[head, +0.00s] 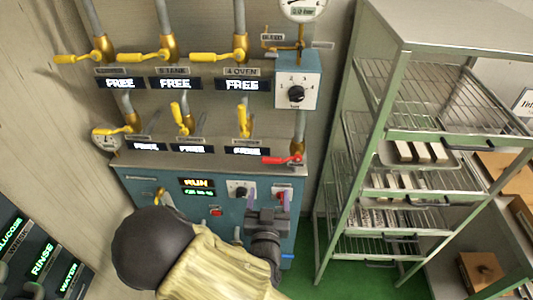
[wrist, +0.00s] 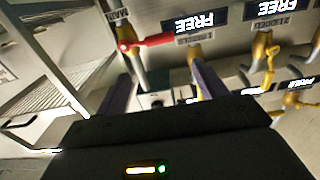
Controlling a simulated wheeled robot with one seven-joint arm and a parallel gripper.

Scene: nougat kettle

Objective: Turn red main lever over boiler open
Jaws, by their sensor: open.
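The red main lever (head: 281,159) sits on a brass valve at the right end of the lower valve row, above the blue boiler cabinet (head: 136,190). Its handle points left, crosswise to the vertical pipe. In the wrist view, the red lever (wrist: 152,42) shows near the top, beside a "MAIN" tag and beyond my fingers. My gripper (head: 267,202) is open and empty, in front of the cabinet's right part and below the lever in the head view. Its two purple fingers (wrist: 161,85) are apart, with no lever between them. My arm hides part of the cabinet.
Several yellow levers (head: 218,57) on brass valves line the wall, with "FREE" displays (head: 243,86) beside them. A blue-grey box with a black knob (head: 296,93) is above the red lever. A metal rack (head: 346,150) with trays stands to the right. Green floor (head: 310,265) shows between.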

